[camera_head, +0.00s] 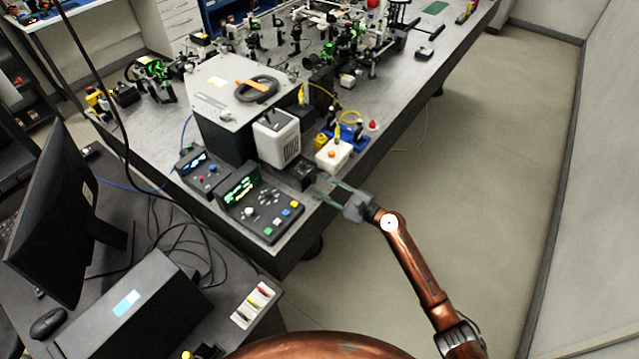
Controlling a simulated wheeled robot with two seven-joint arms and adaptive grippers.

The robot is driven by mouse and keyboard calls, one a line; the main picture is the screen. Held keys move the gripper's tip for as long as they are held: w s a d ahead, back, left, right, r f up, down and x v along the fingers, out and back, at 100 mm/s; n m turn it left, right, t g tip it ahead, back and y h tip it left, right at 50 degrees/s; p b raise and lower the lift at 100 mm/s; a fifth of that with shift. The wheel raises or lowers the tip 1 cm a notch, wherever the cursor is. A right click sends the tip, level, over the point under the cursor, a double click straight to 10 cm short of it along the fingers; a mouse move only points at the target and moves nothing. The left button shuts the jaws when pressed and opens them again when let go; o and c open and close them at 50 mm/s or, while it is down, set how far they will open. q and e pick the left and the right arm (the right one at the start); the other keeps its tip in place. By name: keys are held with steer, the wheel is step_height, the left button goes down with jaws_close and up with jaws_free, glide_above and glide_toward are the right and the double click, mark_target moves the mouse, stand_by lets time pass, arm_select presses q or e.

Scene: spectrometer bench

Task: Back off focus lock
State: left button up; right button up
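No part is clearly labelled as the focus lock at this size. A black control box (262,208) with a lit green display, a pale knob and several coloured buttons sits at the near corner of the bench. A smaller control box (203,172) with a blue display stands to its left. A small black block (297,173) lies just beyond my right gripper (327,191). This gripper is at the bench's right edge, its two fingers apart and pointing left, with nothing seen between them. My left gripper is out of view.
The optical bench (165,125) carries a grey housing (222,95), a white unit (277,138), a white box with an orange knob (333,154) and crowded optics behind. A monitor (62,215) and dark case (135,305) stand at left. The floor (480,170) at right is clear.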

steer(key=shift+w+a, duration=0.3)
steer(key=shift+a, duration=0.2)
steer(key=shift+d, duration=0.1)
jaws_close()
